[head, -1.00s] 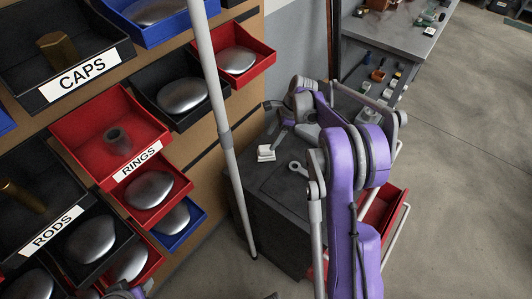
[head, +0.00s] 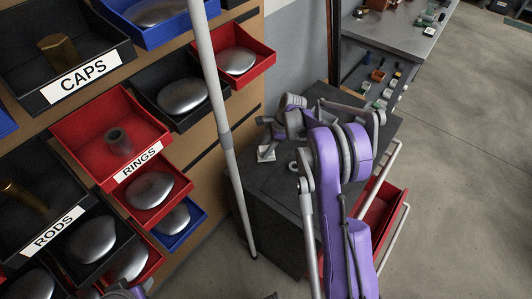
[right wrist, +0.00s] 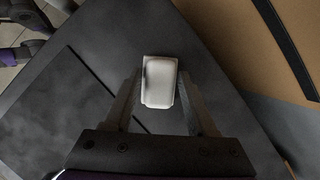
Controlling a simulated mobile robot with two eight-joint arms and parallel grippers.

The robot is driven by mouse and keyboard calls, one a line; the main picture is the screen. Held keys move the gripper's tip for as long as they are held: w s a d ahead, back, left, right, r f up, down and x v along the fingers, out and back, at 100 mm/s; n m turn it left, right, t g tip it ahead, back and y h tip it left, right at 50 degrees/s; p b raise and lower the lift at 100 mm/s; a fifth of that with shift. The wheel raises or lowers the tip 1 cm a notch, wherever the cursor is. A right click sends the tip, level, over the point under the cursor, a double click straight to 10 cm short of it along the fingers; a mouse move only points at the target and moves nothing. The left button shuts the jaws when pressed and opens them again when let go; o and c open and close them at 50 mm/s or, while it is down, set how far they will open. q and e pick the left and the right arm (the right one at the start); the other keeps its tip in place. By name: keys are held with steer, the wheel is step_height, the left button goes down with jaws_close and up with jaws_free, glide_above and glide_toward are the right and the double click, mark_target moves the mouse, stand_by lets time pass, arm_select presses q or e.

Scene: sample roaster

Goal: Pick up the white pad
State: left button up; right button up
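The white pad (head: 266,154) lies on the dark top of a low cabinet (head: 272,186), beside the bin rack. In the right wrist view the pad (right wrist: 159,84) is a pale rounded block between the fingertips. My right gripper (right wrist: 160,88) is open, with one finger on each side of the pad and a narrow gap showing at each side. In the head view my right gripper (head: 268,136) is just above and behind the pad, and its fingers are small and partly hidden.
A pale pole (head: 224,125) rises close to the cabinet's left. The rack on the left holds bins labelled CAPS, RINGS (head: 104,133) and RODS. A red tray (head: 377,205) is right of the cabinet. A grey bench (head: 405,28) stands behind. Floor at right is clear.

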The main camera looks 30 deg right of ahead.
mark_target(266, 148)
jaws_close()
step_height(266, 148, up, 10)
stand_by(0.5)
